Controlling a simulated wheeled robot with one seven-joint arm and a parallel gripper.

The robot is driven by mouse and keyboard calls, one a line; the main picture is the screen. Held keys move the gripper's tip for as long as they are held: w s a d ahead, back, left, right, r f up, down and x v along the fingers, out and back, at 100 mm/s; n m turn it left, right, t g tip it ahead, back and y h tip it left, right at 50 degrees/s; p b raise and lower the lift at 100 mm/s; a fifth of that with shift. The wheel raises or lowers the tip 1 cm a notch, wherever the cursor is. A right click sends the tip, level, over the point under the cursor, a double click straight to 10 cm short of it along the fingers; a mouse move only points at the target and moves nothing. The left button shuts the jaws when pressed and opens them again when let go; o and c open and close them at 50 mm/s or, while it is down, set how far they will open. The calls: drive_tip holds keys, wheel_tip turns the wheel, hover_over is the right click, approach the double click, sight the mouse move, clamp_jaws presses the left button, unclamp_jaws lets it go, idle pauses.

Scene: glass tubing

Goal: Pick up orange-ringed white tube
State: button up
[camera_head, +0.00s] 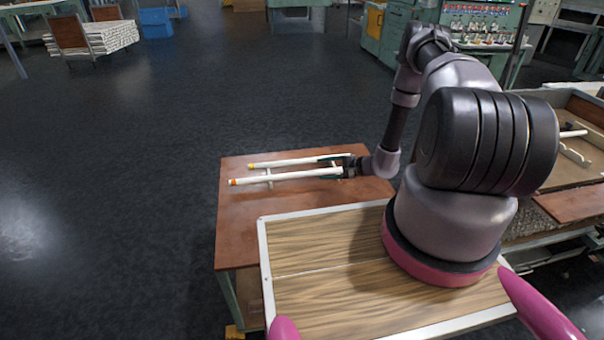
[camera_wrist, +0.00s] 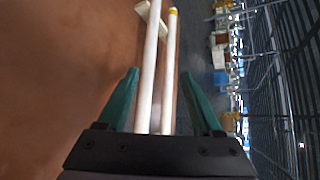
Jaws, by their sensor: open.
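The orange-ringed white tube (camera_head: 290,176) lies level above the brown table, its orange end (camera_head: 233,182) to the left. A yellow-ringed white tube (camera_head: 292,161) lies roughly alongside, just behind it. My gripper (camera_head: 332,165) is at the right ends of both tubes. In the wrist view my gripper (camera_wrist: 160,75) has its green fingers apart. The yellow-ringed tube (camera_wrist: 170,60) and the other white tube (camera_wrist: 149,60) both show between the fingers in the picture. The second tube runs out of the top, so its ring is out of view. I cannot tell whether a finger touches either tube.
The tubes rest on a small white support (camera_head: 269,179), also seen in the wrist view (camera_wrist: 144,10). The brown table (camera_head: 240,230) has free room at its left. A wood-grain board with a pale rim (camera_head: 330,240) lies nearer. A wooden tray (camera_head: 560,180) stands far right.

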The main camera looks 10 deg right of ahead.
sight(301, 175)
drive_tip(key=shift+s+f, duration=0.15)
drive_tip(key=shift+f, duration=0.65)
drive_tip(key=shift+a+f, duration=0.15)
drive_tip(key=shift+f, duration=0.15)
drive_tip(key=x, duration=1)
drive_tip(key=shift+f, duration=0.15)
drive_tip(key=shift+c, duration=0.4)
clamp_jaws()
